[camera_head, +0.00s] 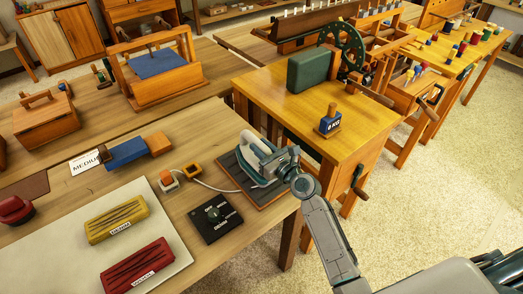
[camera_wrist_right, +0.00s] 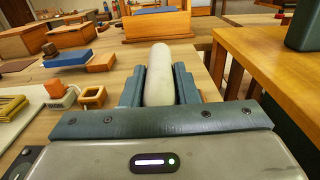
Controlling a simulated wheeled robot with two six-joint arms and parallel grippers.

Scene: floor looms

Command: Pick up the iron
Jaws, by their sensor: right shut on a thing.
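The iron (camera_head: 257,158), pale on top with a teal lower part, stands on a dark pad with a wooden edge (camera_head: 230,168) at the table's right corner in the head view. My right gripper (camera_head: 284,157) is at the iron from the right. In the right wrist view its two fingers (camera_wrist_right: 160,88) are shut on the iron's pale rounded handle (camera_wrist_right: 159,72), which lies between them. I cannot tell whether the iron is clear of the pad. My left gripper is not in view.
A black dial box (camera_head: 214,218) lies left of the pad, with a white cord nearby. A yellow block (camera_head: 117,219) and a red block (camera_head: 136,268) lie on a pale board. A yellow wooden table (camera_head: 290,110) with a small weight (camera_head: 329,124) stands close behind.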

